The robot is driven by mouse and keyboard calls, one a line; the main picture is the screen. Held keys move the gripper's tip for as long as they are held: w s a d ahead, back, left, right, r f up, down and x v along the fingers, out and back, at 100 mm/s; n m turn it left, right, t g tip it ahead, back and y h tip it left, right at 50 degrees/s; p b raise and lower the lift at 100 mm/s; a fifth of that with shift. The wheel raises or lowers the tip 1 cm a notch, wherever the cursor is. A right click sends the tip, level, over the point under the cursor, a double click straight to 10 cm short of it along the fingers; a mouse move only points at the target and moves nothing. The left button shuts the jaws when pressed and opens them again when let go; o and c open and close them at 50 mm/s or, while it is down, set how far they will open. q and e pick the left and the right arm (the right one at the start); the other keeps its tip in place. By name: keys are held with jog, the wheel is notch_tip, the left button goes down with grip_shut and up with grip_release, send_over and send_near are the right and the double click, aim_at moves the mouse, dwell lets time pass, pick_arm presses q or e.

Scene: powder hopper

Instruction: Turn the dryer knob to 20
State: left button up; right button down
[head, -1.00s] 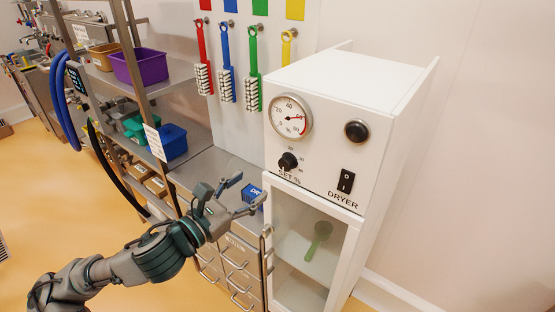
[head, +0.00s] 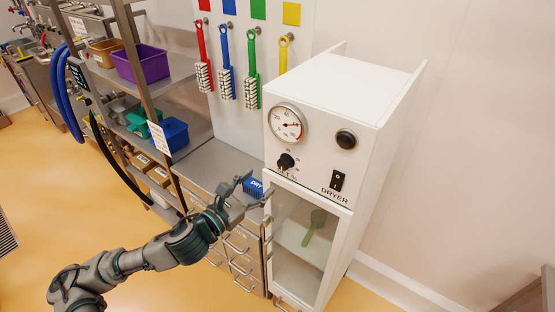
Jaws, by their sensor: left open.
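The white dryer (head: 374,92) stands on the right in the head view. Its black knob (head: 285,161) is on the front panel, below a round dial gauge (head: 286,123). Small scale marks surround the knob, but I cannot read its setting. My left gripper (head: 257,187) is open and empty, below and to the left of the knob and apart from it. My right gripper is not in view.
A black power switch (head: 337,180) and a round black button (head: 346,139) share the panel. The glass door (head: 300,235) below shows a green scoop (head: 314,226) inside. Brushes hang on the wall.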

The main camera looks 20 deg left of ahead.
aim_at(281, 165)
pick_arm(q)
jog(key=x, duration=0.9)
jog(key=shift+s+d+r+p, duration=0.1)
jog(key=shift+s+d+p, duration=0.05)
jog(key=shift+d+p, duration=0.2)
jog(key=shift+a, duration=0.25)
jog(key=shift+c, duration=0.4)
jog(key=c, duration=0.8)
jog(key=shift+d, duration=0.1)
jog(key=shift+c, duration=1.3)
